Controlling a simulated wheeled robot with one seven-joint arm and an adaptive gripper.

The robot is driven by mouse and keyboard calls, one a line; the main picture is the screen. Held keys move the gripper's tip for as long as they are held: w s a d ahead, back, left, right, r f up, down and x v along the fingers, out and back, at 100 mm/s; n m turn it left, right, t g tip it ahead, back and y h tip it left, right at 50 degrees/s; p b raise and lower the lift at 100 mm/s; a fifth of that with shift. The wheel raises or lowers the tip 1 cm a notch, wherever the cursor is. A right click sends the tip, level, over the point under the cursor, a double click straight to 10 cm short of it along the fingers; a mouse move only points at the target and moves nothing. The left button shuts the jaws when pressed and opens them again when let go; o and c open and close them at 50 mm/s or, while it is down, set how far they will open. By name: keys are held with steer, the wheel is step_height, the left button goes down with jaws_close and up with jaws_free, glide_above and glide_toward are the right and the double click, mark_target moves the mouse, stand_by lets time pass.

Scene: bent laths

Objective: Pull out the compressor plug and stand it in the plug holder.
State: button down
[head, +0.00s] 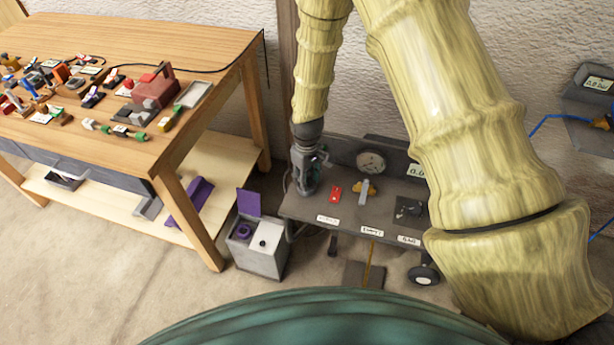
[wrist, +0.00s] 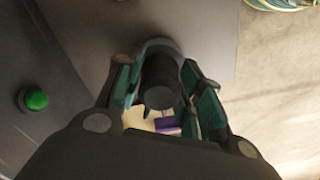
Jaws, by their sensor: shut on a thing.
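My gripper (head: 306,180) points down at the left end of the grey compressor panel (head: 310,207). In the wrist view my gripper (wrist: 163,88) is shut on a dark round plug (wrist: 159,92), with a teal finger on each side. In the head view the fingers hide the plug. I cannot tell whether it is still seated. A grey box (head: 258,262) with a raised purple lid (head: 248,203) stands on the floor just left of the compressor. Its top has a purple ring (head: 243,231) and a white patch with a dark spot. I cannot tell whether it is the plug holder.
The panel carries a red switch (head: 335,193), a yellow valve (head: 368,189), a round gauge (head: 371,162) and labels. A wooden table (head: 190,42) with several small parts stands at the left. A green button (wrist: 37,100) shows in the wrist view. Front-left floor is clear.

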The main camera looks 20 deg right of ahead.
steer(key=shift+f, duration=0.1)
steer(key=shift+c, duration=1.8)
jaws_free()
steer(key=shift+r+p, duration=2.65)
steer(key=shift+r, duration=1.1)
